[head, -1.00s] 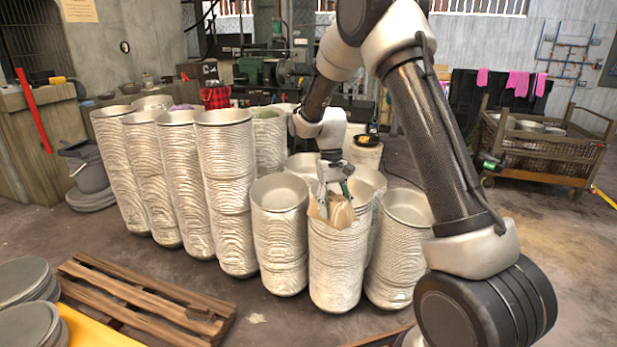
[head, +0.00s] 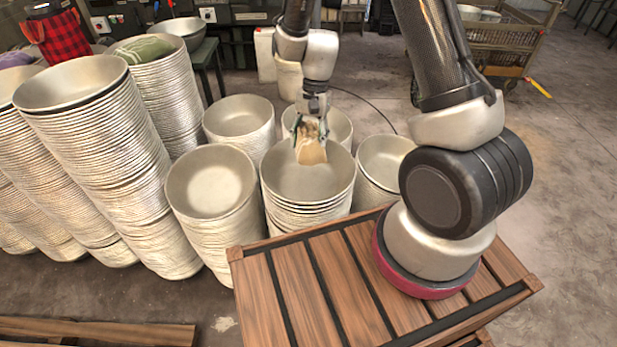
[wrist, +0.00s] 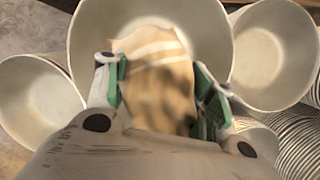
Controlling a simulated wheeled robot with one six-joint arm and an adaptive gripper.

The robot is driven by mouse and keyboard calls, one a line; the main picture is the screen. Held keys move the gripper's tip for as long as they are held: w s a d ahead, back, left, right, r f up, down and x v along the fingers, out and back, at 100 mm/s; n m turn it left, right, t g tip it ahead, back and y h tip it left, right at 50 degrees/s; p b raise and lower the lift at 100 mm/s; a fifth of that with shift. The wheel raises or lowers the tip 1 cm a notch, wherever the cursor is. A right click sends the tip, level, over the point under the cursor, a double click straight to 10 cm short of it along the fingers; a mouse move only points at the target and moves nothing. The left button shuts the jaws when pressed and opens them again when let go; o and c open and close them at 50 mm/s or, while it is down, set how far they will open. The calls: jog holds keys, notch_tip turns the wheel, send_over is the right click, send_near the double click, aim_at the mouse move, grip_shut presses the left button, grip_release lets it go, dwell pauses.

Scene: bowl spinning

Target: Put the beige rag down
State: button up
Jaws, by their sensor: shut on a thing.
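The beige rag (head: 310,150) hangs from my gripper (head: 311,128) in the head view, over the open top bowl (head: 335,180) of a metal stack. My gripper points down and is shut on the rag. In the wrist view the rag (wrist: 158,85) shows between the two green-padded fingers (wrist: 160,100), with a pale stripe across its upper part. The bowl's pale inside (wrist: 85,45) surrounds it there. I cannot tell whether the rag's lower edge touches the bowl.
More bowl stacks stand close by, one to the left (head: 210,180), one to the right (head: 385,158) and one behind (head: 238,118). Taller stacks (head: 85,130) stand farther left. A green cloth (head: 143,49) lies in one. A wooden pallet (head: 300,290) is in front.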

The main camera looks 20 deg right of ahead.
aim_at(308, 152)
jog(key=s+f+m, duration=0.1)
jog(key=a+f+m, duration=0.1)
jog(key=shift+s+f, duration=0.4)
jog(key=shift+m, duration=0.3)
notch_tip(308, 152, down, 9)
jog(key=shift+r, duration=0.1)
jog(key=o, duration=1.2)
jog(key=shift+c, duration=0.2)
